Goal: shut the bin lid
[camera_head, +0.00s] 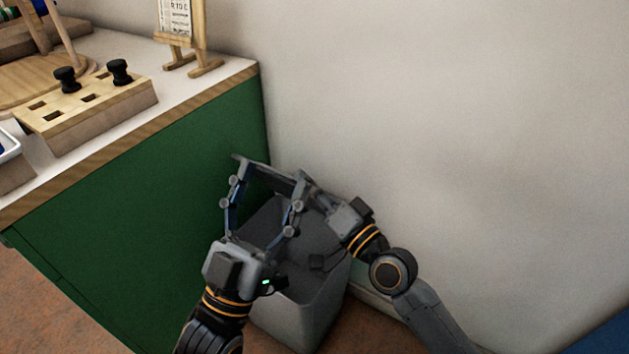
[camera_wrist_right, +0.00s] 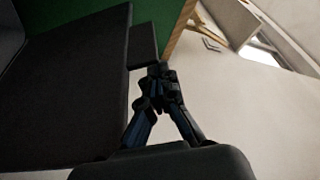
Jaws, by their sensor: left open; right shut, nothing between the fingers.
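The grey bin (camera_head: 298,312) stands on the floor between the green counter side and the wall. Its open top shows a dark inside, partly hidden by my arms. The lid (camera_head: 272,171) looks raised, seen nearly edge-on as a dark bar at the far side of the bin. A large dark panel, which looks like the lid (camera_wrist_right: 70,90), fills the left of the right wrist view. My left gripper (camera_head: 268,182) is open over the bin, its fingers spread near the lid. My right gripper (camera_head: 310,186) is shut and empty beside the lid's right end; its fingers (camera_wrist_right: 160,75) meet close to the panel's edge.
The green counter (camera_head: 150,160) stands close on the left. On it are a wooden block with black pegs (camera_head: 85,105) and a small easel (camera_head: 185,40). The wall (camera_head: 450,130) is close behind and to the right of the bin.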

